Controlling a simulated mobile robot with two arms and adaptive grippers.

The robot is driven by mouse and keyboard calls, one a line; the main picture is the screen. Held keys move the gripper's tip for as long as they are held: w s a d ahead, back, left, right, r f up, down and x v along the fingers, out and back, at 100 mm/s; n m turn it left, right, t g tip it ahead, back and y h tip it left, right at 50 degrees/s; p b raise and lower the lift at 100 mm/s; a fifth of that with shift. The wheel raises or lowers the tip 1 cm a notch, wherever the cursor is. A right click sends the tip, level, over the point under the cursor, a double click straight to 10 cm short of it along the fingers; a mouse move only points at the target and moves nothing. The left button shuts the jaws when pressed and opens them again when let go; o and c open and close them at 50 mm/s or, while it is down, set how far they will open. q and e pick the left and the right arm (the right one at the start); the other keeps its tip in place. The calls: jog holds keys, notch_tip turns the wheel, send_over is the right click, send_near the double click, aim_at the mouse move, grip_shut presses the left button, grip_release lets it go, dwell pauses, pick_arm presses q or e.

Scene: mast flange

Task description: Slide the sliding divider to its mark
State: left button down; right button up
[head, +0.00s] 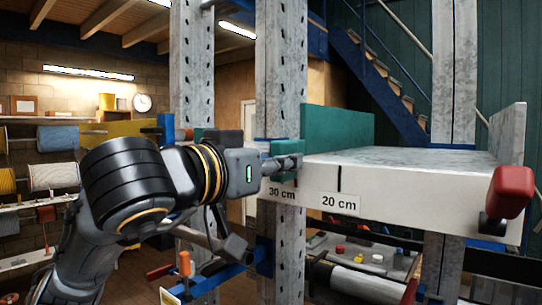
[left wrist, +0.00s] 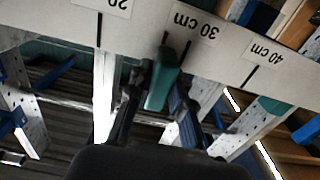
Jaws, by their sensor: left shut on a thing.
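The sliding divider is a teal upright panel (head: 338,127) standing on a pale shelf (head: 400,172), with a teal grip piece at the shelf's front edge. My left gripper (head: 286,162) comes in from the left and is shut on that front piece. In the left wrist view, the grip piece (left wrist: 161,82) sits between the fingers (left wrist: 160,92). It is close to the 30 cm tick (left wrist: 187,50), slightly toward the 20 cm side. A dark reddish line (left wrist: 165,38) shows just above the piece; I cannot tell whether it is a mark. My right gripper is out of view.
The shelf front carries a 20 cm label (head: 340,203) and a 40 cm label (left wrist: 265,50). Perforated metal posts (head: 280,80) stand by the shelf. A red block (head: 510,192) is at its right front corner. The shelf top right of the divider looks clear.

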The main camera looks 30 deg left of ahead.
pick_arm(q)
jog(key=shift+s+d+p, duration=0.15)
jog(key=shift+d+p, duration=0.7)
jog(key=shift+d, duration=1.35)
jog(key=shift+s+d, duration=0.15)
jog(key=shift+d, duration=1.2)
jog(key=c, duration=1.2)
grip_release()
jog(key=shift+s, duration=0.1)
jog(key=s, duration=0.6)
jog(key=shift+s+a+b, duration=0.3)
jog(key=shift+s, duration=0.1)
